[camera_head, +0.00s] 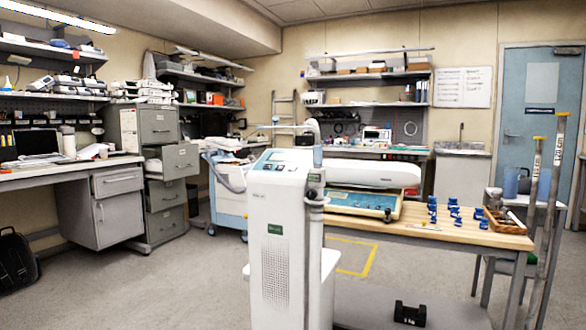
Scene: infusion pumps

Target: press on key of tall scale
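A tall white floor-standing cabinet (286,225) stands in the centre foreground, upright. A slanted control panel (277,161) with a small dark display tops it; its keys are too small to tell apart. I cannot tell for sure whether this cabinet is the tall scale. A dark knob or holder and a grey hose are on its right side. Neither of my grippers is in view, and nothing of mine visibly touches the cabinet.
A wooden table (463,237) at right holds a blue-topped tray device (360,202), a long white unit (372,173), several blue pieces and a wooden box. Upright poles (548,215) stand at far right. A black weight (410,313) lies low. Floor at left (150,290) is clear.

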